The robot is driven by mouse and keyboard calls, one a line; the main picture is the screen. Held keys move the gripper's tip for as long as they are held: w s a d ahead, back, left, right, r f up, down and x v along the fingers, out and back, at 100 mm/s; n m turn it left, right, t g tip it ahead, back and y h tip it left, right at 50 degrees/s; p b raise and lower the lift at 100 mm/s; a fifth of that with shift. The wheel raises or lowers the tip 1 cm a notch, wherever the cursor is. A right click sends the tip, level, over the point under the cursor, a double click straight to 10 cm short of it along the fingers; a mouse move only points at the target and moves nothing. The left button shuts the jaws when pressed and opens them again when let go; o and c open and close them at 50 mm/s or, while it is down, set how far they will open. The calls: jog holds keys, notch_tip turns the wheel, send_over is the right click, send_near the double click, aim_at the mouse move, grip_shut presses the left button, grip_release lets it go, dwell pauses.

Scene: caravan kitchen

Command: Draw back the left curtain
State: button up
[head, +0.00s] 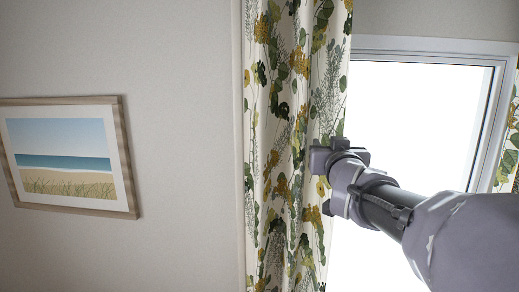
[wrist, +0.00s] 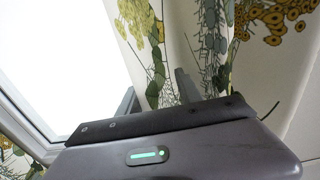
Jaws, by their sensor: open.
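The left curtain (head: 285,120), cream with green and mustard leaves and flowers, hangs in narrow folds at the left side of the window in the head view. Bright glass shows to its right. My gripper (head: 322,182) is at the curtain's right edge, coming from the right. In the wrist view my gripper (wrist: 155,82) has its two fingers apart, with curtain cloth (wrist: 142,30) showing between and beyond them. Whether the fingertips touch the cloth I cannot tell; the fold hides part of them in the head view.
The window (head: 410,120) has a pale frame, and the edge of another patterned curtain (head: 514,135) shows at the far right. A framed beach picture (head: 70,155) hangs on the plain wall (head: 180,60) left of the curtain. That wall is otherwise bare.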

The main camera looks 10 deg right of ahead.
jog(key=p+v, duration=0.1)
jog(key=v, duration=1.6)
jog(key=shift+r, duration=0.1)
jog(key=s+a+f+g+y+b, duration=0.1)
jog(key=a+f+y+b, duration=0.2)
jog(key=f, duration=0.5)
jog(key=s+a+f+g+b, duration=0.1)
jog(key=a+f+g+b, duration=0.1)
jog(key=f+b, duration=0.55)
jog(key=s+a+f+g+y+b, duration=0.1)
jog(key=a+f+y+b, duration=0.15)
jog(key=f, duration=0.65)
jog(key=s+a+f+g+b, duration=0.2)
jog(key=s+f+b, duration=0.1)
jog(key=f, duration=0.5)
jog(key=s+a+f+g+y+b, duration=0.1)
jog(key=s+a+f+g+b, duration=0.1)
jog(key=s+f, duration=0.4)
jog(key=s+a+f+m+g+b, duration=0.1)
jog(key=s+a+f+g+b, duration=0.1)
jog(key=f+b, duration=0.4)
notch_tip(320, 180, down, 5)
jog(key=shift+s+f+g, duration=0.1)
jog(key=shift+s+g, duration=0.7)
jog(key=shift+s, duration=0.45)
